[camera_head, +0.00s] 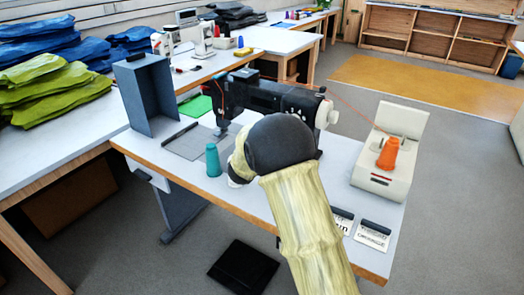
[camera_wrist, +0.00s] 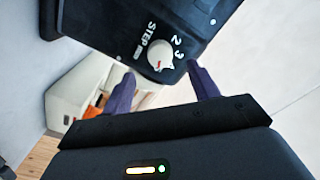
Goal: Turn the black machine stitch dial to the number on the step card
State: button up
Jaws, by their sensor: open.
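The black sewing machine (camera_head: 262,95) stands on the white table, partly hidden behind my arm. In the wrist view its black body (camera_wrist: 118,22) carries a white stitch dial (camera_wrist: 160,54) with a small red mark. The word STEP and the numbers 2 and 3 show around the dial; other numbers are not visible. My gripper (camera_wrist: 163,84) is open, with its two purple fingertips apart, just short of the dial on either side. Nothing is between them. Near the table's front edge are a card partly covered by my arm (camera_head: 343,221) and a card reading ORANGE (camera_head: 372,236).
A cream machine (camera_head: 380,184) with an orange thread cone (camera_head: 388,153) stands at the right. A teal cone (camera_head: 213,160) stands left of my arm. A blue-grey open box (camera_head: 147,97) stands at the table's back left. A dark pad (camera_head: 243,268) lies on the floor.

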jog(key=v, duration=1.1)
jog(key=s+d+f+n+g+y, duration=0.3)
jog(key=s+n+g+y, duration=0.15)
jog(key=s, duration=0.45)
jog(key=s+d+f+n+g+y, duration=0.35)
jog(key=s+n, duration=0.25)
jog(key=s, duration=0.2)
jog(key=s+d+f+n+g+y, duration=0.35)
jog(key=s+n, duration=0.25)
jog(key=s, duration=0.3)
notch_tip(320, 180, up, 19)
jog(key=p, duration=1.8)
jog(key=shift+s+d+h+p, duration=0.25)
jog(key=shift+s+h+p, duration=0.05)
jog(key=shift+h, duration=0.15)
